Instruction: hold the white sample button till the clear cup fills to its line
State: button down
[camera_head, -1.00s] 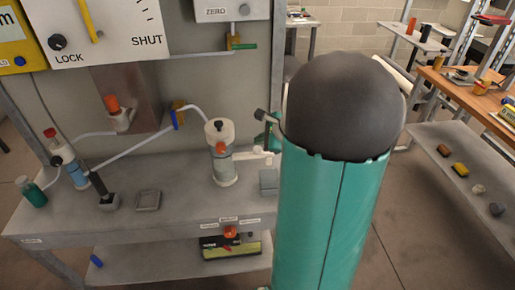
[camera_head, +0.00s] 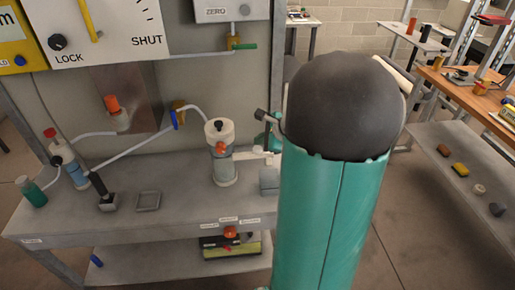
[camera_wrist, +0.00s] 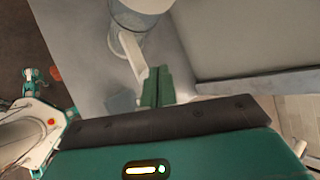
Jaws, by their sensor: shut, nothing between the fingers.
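A clear cylindrical vessel (camera_head: 224,168) with a white lid and an orange fitting stands upright on the grey bench. It may be the clear cup; its fill line and liquid level cannot be read. A white bar-like part (camera_head: 244,155) sticks out from its right side; I cannot tell whether this is the sample button. My arm hides part of this area in the head view.
A grey block (camera_head: 269,180) sits right of the vessel. A black-handled tool (camera_head: 105,195), a grey square tray (camera_head: 148,201) and a green-bodied bottle (camera_head: 33,192) stand left. Tubes run along the back panel. A wooden-topped bench (camera_head: 470,92) is at far right.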

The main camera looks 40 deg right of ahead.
aim_at(261, 149)
jog(key=shift+f, duration=0.15)
jog(key=shift+f, duration=0.3)
jog(key=shift+f, duration=0.55)
dwell(0.6)
jog(key=shift+r, duration=0.15)
dwell(2.4)
jog(key=shift+r, duration=0.85)
jog(key=shift+r, duration=2.5)
dwell(0.3)
